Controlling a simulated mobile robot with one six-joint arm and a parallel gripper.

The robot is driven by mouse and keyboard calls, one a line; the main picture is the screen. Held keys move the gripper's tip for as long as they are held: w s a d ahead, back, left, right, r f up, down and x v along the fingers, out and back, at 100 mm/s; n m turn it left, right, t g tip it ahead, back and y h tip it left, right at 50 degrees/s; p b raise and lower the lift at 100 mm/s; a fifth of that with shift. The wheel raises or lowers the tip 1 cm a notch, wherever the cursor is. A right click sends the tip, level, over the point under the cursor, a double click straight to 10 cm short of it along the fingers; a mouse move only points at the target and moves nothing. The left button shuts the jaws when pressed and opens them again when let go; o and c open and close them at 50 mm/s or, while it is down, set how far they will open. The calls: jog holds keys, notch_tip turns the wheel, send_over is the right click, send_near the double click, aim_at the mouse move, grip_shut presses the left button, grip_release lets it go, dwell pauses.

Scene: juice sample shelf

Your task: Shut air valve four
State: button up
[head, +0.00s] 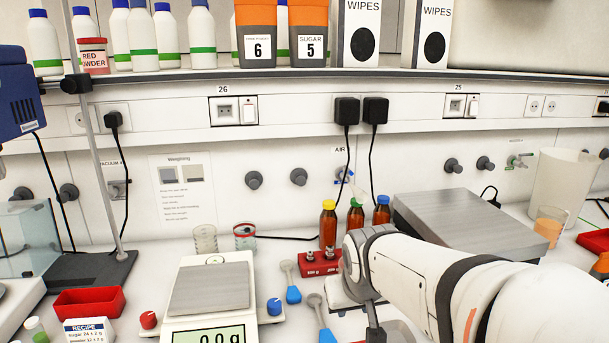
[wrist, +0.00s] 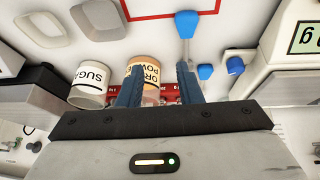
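The air outlet (head: 342,176) is on the back wall under a label reading AIR, beside a hanging black cable. The number after AIR is hidden or too small to read. It has a small pale and blue handle; I cannot tell its turn position. My gripper (wrist: 160,68) shows in the wrist view with its two blue fingers apart and nothing clearly held between them. An orange powder jar (wrist: 146,72) stands beyond the left finger, partly covered by it. In the head view my arm reaches over the bench at the lower right, well below and right of the outlet.
Three brown bottles (head: 328,226) stand on the bench below the outlet. Black adapters (head: 347,110) hang cables in front of the wall. A balance (head: 210,290) is at centre left, a grey metal plate (head: 455,225) at right. Grey knobs (head: 298,177) sit left of the outlet.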

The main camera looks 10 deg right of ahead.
jog(key=w+d+r+t+h+b, duration=0.1)
jog(key=w+d+r+t, duration=0.15)
jog(key=w, duration=0.65)
jog(key=w+d+r+t+b, duration=0.1)
jog(key=w+d+t+b, duration=0.2)
jog(key=w, duration=0.5)
jog(key=w+d+r+t+h, duration=0.15)
jog(key=w+d, duration=0.25)
jog(key=w, duration=0.5)
jog(key=n+t+y+b, duration=0.2)
jog(key=n+t+y, duration=0.1)
jog(key=t, duration=0.3)
send_near(350, 172)
jog(key=w, duration=0.4)
jog(key=shift+w+d+f+y, duration=0.25)
jog(key=shift+w+d, duration=0.15)
jog(key=shift+w, duration=0.1)
jog(key=w+p, duration=0.1)
jog(key=w, duration=0.5)
jog(key=shift+w, duration=0.3)
grip_shut()
